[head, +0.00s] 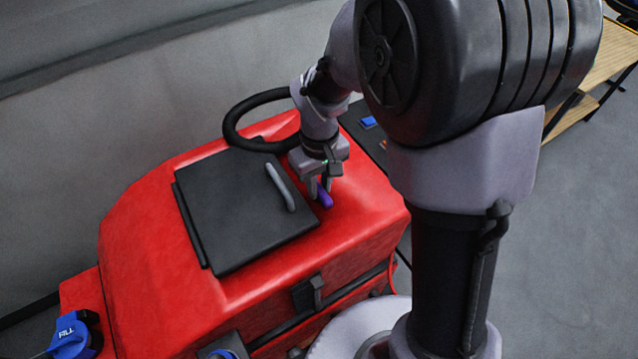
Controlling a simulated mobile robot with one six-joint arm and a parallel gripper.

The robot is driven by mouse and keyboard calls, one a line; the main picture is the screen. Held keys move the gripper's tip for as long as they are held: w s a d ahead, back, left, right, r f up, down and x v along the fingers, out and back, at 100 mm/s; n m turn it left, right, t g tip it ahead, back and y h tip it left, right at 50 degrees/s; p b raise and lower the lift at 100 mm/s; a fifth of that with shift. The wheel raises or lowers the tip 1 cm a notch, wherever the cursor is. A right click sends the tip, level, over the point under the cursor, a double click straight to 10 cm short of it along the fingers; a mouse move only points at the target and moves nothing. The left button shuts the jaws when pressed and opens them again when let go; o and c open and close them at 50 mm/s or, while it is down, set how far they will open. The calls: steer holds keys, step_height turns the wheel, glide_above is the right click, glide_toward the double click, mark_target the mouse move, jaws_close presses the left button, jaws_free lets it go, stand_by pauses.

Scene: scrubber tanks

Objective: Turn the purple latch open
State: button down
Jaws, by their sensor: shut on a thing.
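The purple latch (324,197) sits on top of the red scrubber tank (160,270), just right of the black lid (235,215). My gripper (319,193) points down over the latch and is shut on it. The fingers hide part of the latch, and how far it is turned is hard to tell. The lid lies flat and closed, with a grey handle (281,187) near its right side, close to my gripper.
A blue FILL cap (72,337) is at the lower left. A black catch (310,290) is on the tank's front. A wooden shelf (600,60) stands at the upper right. The grey floor at the right is clear.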

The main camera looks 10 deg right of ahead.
steer(key=c, duration=1.3)
jaws_free()
steer(key=shift+o, duration=0.2)
step_height(320, 180, up, 18)
steer(key=p, duration=0.3)
steer(key=shift+f+p, duration=0.25)
steer(key=shift+p, duration=0.1)
steer(key=m+t+y+b, duration=0.2)
steer(key=m+t+b, duration=0.5)
steer(key=b, duration=1.6)
glide_toward(319, 188)
steer(key=shift+m+g, duration=0.5)
steer(key=shift+g, duration=0.2)
steer(key=s+f, duration=0.2)
steer(key=s, duration=0.1)
steer(key=s+f, duration=0.6)
steer(key=s, duration=0.1)
steer(key=shift+a+f, duration=0.25)
steer(key=shift+a, duration=0.1)
steer(key=shift+s+f, duration=0.15)
steer(key=shift+s, duration=0.05)
